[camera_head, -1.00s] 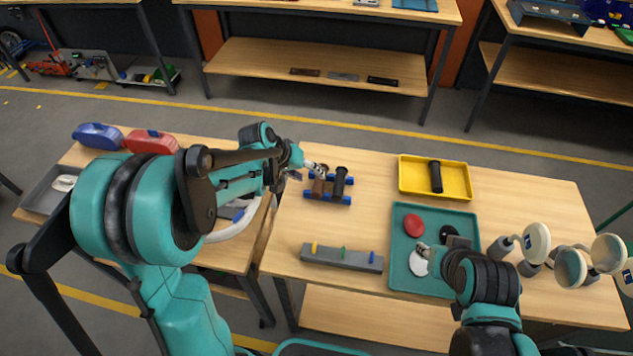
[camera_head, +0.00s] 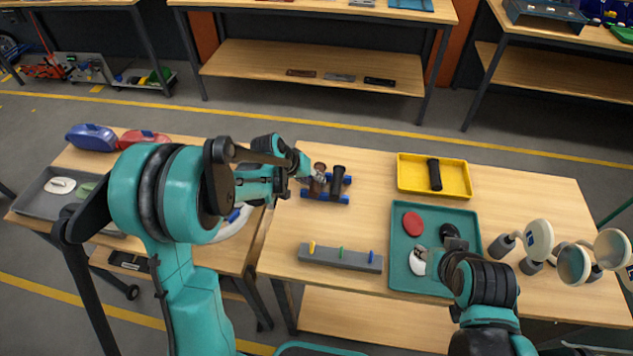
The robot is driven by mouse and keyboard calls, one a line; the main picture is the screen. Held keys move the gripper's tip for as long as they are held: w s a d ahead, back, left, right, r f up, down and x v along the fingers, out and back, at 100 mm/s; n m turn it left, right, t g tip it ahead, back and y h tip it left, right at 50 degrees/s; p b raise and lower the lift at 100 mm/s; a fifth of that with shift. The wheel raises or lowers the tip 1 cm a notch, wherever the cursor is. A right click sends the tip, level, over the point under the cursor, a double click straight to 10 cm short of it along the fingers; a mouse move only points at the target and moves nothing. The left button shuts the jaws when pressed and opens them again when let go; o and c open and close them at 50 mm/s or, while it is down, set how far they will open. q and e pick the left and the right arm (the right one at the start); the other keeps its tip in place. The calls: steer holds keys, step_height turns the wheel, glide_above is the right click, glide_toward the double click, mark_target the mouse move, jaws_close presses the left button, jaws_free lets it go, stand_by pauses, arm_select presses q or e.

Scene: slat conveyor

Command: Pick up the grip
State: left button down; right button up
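A brown grip (camera_head: 318,168) and a black grip (camera_head: 338,180) stand side by side at a blue rack (camera_head: 338,199) on the middle table. Another black grip (camera_head: 435,174) lies in the yellow tray (camera_head: 405,180). My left gripper (camera_head: 318,179) is at the brown grip, reaching in from its left and covering part of its middle. Its fingers are too small to tell whether they are closed on it. My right gripper (camera_head: 422,252) is over the teal tray (camera_head: 400,275), close to a white oval piece (camera_head: 417,264); its fingers are hard to make out.
A grey bar (camera_head: 340,258) with several coloured pegs lies at the table's front. A red oval (camera_head: 413,222) lies in the teal tray. White round-headed items (camera_head: 538,240) stand at right. Blue (camera_head: 91,137) and red (camera_head: 145,138) cases sit on the left table. Wood between rack and trays is clear.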

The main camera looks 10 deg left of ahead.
mark_target(314, 181)
arm_select(q)
steer(key=shift+r, duration=0.55)
step_height(314, 181, up, 3)
steer(key=shift+f+p, duration=0.1)
steer(key=shift+p, duration=0.65)
steer(key=s+d+r+p, duration=0.2)
steer(key=d+r, duration=0.5)
steer(key=d, duration=0.4)
steer(key=shift+d, duration=0.25)
